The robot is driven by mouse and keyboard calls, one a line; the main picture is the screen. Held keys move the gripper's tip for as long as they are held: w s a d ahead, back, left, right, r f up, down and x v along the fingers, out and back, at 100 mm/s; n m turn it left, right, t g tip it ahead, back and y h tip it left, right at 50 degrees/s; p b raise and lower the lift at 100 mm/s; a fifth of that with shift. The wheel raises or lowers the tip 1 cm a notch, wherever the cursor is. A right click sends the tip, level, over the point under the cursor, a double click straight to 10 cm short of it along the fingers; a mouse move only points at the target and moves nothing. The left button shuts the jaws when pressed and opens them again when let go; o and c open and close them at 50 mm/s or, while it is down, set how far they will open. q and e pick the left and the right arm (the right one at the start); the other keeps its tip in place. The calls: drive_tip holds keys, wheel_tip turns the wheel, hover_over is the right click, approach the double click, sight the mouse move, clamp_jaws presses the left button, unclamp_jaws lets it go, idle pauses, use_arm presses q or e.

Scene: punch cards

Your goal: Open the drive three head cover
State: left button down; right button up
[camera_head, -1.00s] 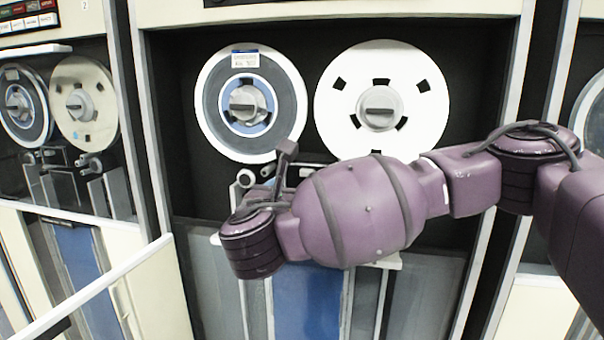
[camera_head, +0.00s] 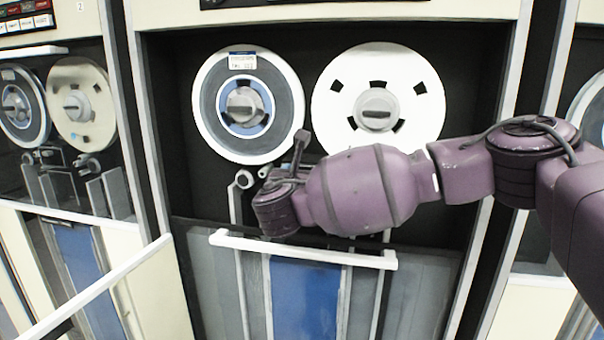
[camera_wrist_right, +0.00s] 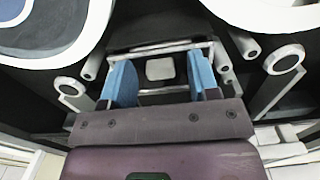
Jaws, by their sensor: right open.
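The drive in the middle of the head view has a blue-centred reel (camera_head: 282,100) at left and a white reel (camera_head: 425,62) at right. My purple right arm comes in from the right, and its wrist hides the head area below the reels. In the right wrist view, my right gripper (camera_wrist_right: 162,82) is open, with two blue fingers apart. A dark head assembly, seemingly the head cover (camera_wrist_right: 160,45), lies ahead of and between the fingers. A pale square patch shows in the gap. I cannot tell whether the fingers touch the cover. My left gripper is not in view.
White rollers (camera_wrist_right: 285,60) flank the head area. A white horizontal bar (camera_head: 300,249) crosses the drive below my wrist. Another drive with two reels (camera_head: 83,105) stands at left, with a pale slanted rail (camera_head: 100,285) in front.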

drive_tip(key=c, duration=0.9)
drive_tip(key=shift+s+a+f+t+h+b, duration=0.1)
drive_tip(key=shift+s+f+t+h+b, duration=0.35)
drive_tip(key=shift+t+b, duration=0.6)
drive_tip(key=shift+s+a+f+t+h+b, duration=0.15)
drive_tip(key=shift+s+f+t+h+b, duration=0.3)
drive_tip(key=shift+t+b, duration=0.65)
drive_tip(key=shift+s+a+f+t+h+b, duration=0.1)
drive_tip(key=shift+s+f+t+h+b, duration=0.1)
drive_tip(key=shift+f+t+b, duration=0.65)
drive_tip(key=shift+r+t, duration=0.3)
